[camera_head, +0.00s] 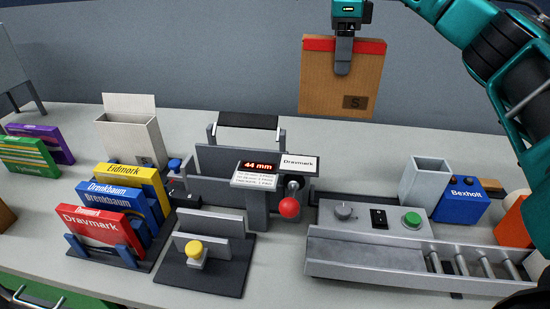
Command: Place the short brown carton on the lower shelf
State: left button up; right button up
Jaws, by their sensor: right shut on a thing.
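A brown carton (325,85) with a red band along its top and a dark label marked S hangs upright above the back of the grey table. My right gripper (343,62) reaches in from the upper right and is shut on the carton's top edge, with one finger down its front face. The carton is clear of the table and of everything on it. I cannot make out a lower shelf in this view. My left gripper is not clearly in view.
The grey table (270,283) holds a red Dravmark box (95,228) in a rack, blue and yellow boxes behind, an open white carton (130,135), a machine with a red knob (289,207), a roller chute (380,255) and a blue Bexholt box (460,203). A grey wall stands behind.

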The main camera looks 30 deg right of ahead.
aim_at(339, 78)
jog(key=f+b, duration=0.1)
jog(key=f, duration=0.1)
jog(key=f+b, duration=0.1)
jog(key=f, duration=0.1)
jog(key=shift+s+f, duration=0.2)
jog(key=shift+f, duration=0.2)
notch_tip(339, 78, down, 15)
jog(key=b, duration=0.1)
jog(key=shift+w+f, duration=0.1)
jog(key=shift+f, duration=0.05)
jog(key=o, duration=1.4)
jog(key=shift+c, duration=0.2)
